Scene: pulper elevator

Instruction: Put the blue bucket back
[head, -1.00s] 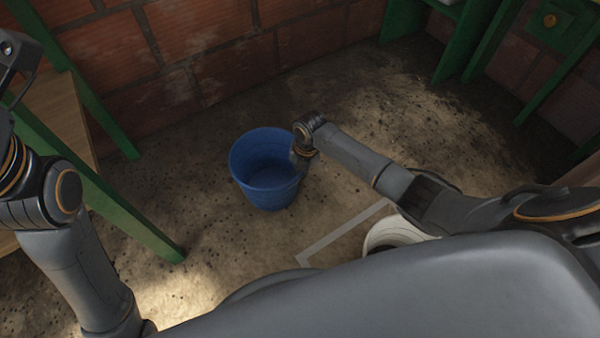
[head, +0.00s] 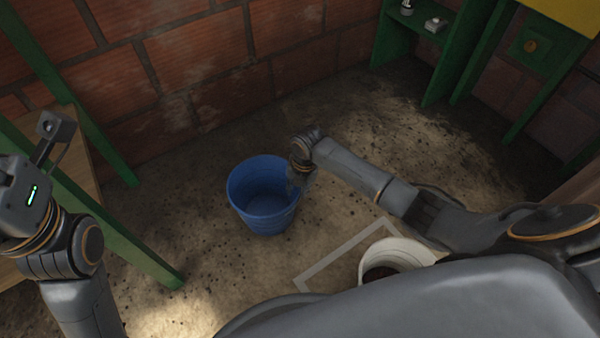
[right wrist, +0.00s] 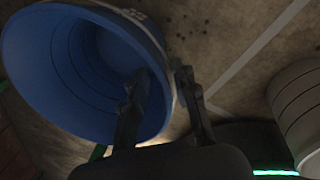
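The blue bucket (head: 262,207) stands upright on the dirt floor in the middle of the head view, and looks empty. My right gripper (head: 298,178) is at the bucket's right rim. In the right wrist view, the bucket (right wrist: 75,65) fills the upper left. The fingers of my right gripper (right wrist: 162,80) straddle its rim, one inside and one outside, with a gap still visible between them. My left gripper's body (head: 25,195) is at the left edge of the head view, away from the bucket; its fingers do not show clearly.
A pale outline (head: 335,258) is marked on the floor right of the bucket. A white bucket (head: 395,254) with dark contents stands beside it, partly hidden by my body. A green-framed wooden table (head: 128,240) is at left, a brick wall (head: 230,60) behind, green shelving (head: 445,55) at back right.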

